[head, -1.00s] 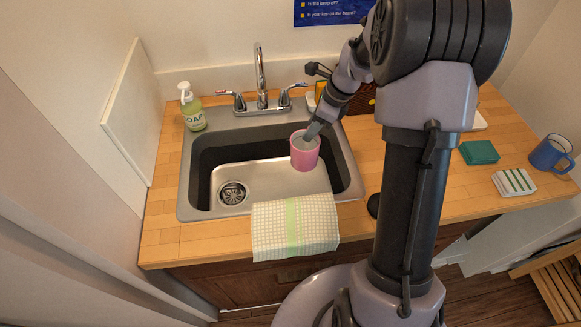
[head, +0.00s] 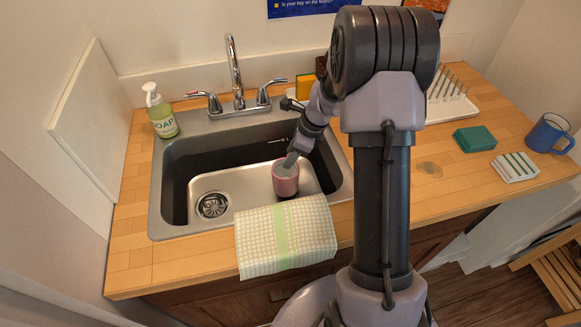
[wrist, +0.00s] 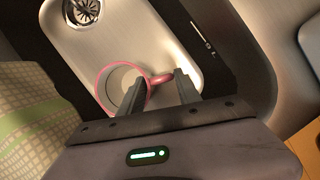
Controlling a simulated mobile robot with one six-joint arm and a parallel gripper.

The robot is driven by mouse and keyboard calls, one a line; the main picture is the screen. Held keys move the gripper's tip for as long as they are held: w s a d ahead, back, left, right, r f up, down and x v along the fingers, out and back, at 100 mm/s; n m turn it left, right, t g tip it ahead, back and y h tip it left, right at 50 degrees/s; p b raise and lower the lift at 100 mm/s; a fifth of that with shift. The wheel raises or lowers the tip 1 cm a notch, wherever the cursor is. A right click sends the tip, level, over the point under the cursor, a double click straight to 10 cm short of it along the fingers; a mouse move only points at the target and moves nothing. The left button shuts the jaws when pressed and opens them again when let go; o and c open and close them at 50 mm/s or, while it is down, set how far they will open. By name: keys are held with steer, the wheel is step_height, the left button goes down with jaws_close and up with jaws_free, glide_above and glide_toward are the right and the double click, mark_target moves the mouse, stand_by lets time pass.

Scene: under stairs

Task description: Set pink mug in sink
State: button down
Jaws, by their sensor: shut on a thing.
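The pink mug (head: 286,180) is inside the sink (head: 171,190), in the right half of the basin. In the wrist view the mug (wrist: 103,82) shows its pink rim and pale inside, with its handle towards my fingers. My gripper (head: 291,160) reaches down into the basin at the mug's rim. The mug looks about upright, low in the basin. I cannot tell whether its base touches the sink floor.
A checked towel (head: 260,240) hangs over the sink's front edge. The faucet (head: 236,75) stands behind the basin, with a soap bottle (head: 162,115) at its left. A blue mug (head: 549,134), a green sponge (head: 475,139) and a striped cloth (head: 515,167) lie on the right counter.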

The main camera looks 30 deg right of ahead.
step_height(320, 180, down, 2)
steer(key=shift+f+b, duration=0.2)
steer(key=shift+b, duration=0.1)
steer(key=c, duration=0.8)
jaws_free()
steer(key=shift+c, duration=0.2)
steer(key=shift+r, duration=0.15)
